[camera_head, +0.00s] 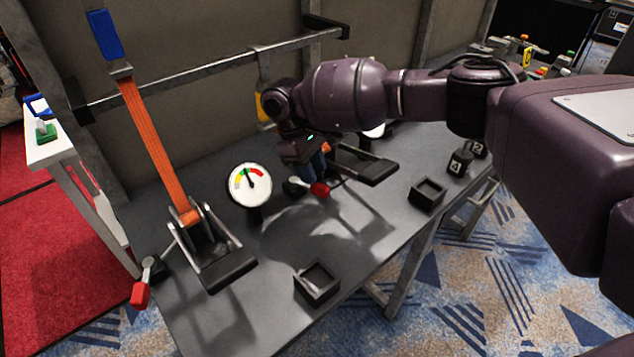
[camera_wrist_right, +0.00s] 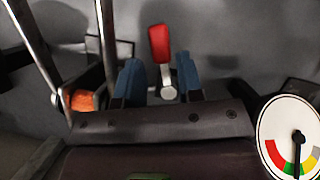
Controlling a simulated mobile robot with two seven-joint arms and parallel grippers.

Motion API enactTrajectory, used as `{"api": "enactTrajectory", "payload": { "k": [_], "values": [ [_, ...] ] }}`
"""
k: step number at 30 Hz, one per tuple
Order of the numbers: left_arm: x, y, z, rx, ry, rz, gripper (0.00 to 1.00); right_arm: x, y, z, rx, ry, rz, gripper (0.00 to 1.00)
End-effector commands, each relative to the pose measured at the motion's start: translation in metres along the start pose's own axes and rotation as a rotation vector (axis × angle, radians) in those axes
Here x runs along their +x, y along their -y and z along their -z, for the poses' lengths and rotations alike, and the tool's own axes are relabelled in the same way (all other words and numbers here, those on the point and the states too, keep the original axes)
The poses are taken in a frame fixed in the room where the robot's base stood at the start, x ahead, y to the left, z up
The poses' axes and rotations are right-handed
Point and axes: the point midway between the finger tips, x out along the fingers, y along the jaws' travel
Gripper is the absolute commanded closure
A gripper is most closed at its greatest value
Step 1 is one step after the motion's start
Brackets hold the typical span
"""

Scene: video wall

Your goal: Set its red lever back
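A small lever with a red handle (camera_head: 319,189) stands on the dark table (camera_head: 285,245), right of the round gauge (camera_head: 249,185). My right gripper (camera_head: 316,172) is above and beside this lever, pointing down. In the right wrist view the red handle (camera_wrist_right: 159,44) and its pale pivot (camera_wrist_right: 168,93) show between the two blue fingertips (camera_wrist_right: 158,75), with gaps on both sides. The gripper is open. A second red lever (camera_head: 140,293) hangs at the table's left edge, beside the orange strap (camera_head: 155,150). My left gripper is not in view.
A ratchet frame (camera_head: 225,268) holds the orange strap at left. Another black frame (camera_head: 368,170) lies just right of my gripper. Open black boxes sit at the front (camera_head: 317,285) and right (camera_head: 427,193). Dark numbered blocks (camera_head: 459,162) stand farther right.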

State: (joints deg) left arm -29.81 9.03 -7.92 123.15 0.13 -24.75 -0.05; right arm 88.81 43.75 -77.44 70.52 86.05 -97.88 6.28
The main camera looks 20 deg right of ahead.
Motion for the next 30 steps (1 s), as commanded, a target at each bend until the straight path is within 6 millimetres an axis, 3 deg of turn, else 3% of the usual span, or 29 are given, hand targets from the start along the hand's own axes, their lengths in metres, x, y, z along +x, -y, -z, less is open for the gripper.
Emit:
{"api": "enactTrajectory", "payload": {
  "k": [3, 9, 20, 22, 27, 30],
  "values": [
    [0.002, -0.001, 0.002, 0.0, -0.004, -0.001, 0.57, 0.02, 0.0, 0.0, -0.002, 0.003, 0.001, 0.66],
    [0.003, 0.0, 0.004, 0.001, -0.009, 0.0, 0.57, 0.037, 0.0, 0.0, 0.0, 0.001, 0.001, 0.66],
    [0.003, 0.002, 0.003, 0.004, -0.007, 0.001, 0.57, 0.041, 0.0, 0.0, 0.001, -0.001, 0.0, 0.66],
    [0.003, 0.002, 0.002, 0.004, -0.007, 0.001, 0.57, 0.041, 0.0, 0.0, 0.001, -0.001, 0.0, 0.72],
    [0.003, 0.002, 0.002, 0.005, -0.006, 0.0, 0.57, 0.041, 0.0, 0.0, 0.001, -0.001, 0.0, 0.98],
    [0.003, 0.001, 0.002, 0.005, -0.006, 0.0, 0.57, 0.041, 0.0, 0.0, 0.001, -0.001, 0.0, 1.0]
  ]
}}
